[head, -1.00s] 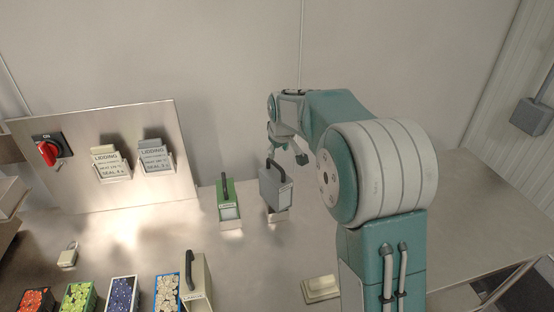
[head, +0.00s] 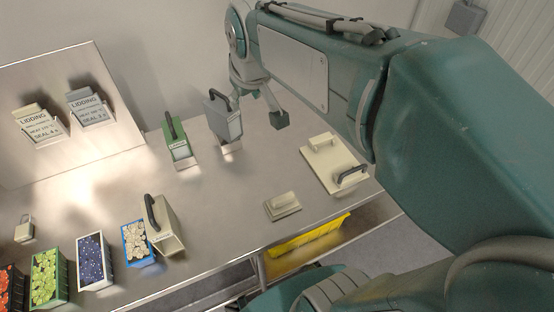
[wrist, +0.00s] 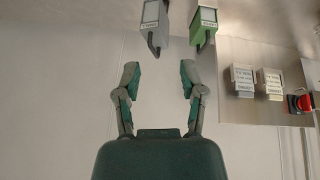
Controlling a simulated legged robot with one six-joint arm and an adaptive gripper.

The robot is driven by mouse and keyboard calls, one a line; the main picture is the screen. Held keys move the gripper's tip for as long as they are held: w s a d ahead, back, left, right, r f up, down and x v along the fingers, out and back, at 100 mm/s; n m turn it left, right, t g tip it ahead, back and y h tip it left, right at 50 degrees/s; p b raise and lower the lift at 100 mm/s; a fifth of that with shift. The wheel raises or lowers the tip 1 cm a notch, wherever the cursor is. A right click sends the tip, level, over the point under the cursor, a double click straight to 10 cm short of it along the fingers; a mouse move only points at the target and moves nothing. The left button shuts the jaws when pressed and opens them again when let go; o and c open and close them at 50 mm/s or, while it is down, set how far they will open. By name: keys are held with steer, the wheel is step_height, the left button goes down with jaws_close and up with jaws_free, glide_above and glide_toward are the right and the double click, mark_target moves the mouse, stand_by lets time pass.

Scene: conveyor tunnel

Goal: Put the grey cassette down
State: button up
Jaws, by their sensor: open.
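The grey cassette (head: 224,122) stands upright on the steel bench, its dark handle on top, just right of the green cassette (head: 179,146). My gripper (head: 257,104) is open and empty, behind and to the right of the grey cassette in the head view. In the wrist view, my gripper (wrist: 158,82) has its two fingers spread with nothing between them. There the grey cassette (wrist: 153,12) is beyond the fingertips, with a visible gap, and the green cassette (wrist: 204,18) is beside it.
A cream cassette (head: 167,222) stands at the front, beside several filled trays (head: 93,262). The lidding panel (head: 60,120) stands behind; bare bench lies mid-right.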

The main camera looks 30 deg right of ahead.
steer(key=s+f+m, duration=0.1)
steer(key=s+f, duration=0.1)
steer(key=s, duration=0.5)
steer(key=s+f+m, duration=0.1)
steer(key=s+f, duration=0.1)
steer(key=s, duration=0.6)
steer(key=shift+f, duration=0.25)
steer(key=shift+a, duration=0.1)
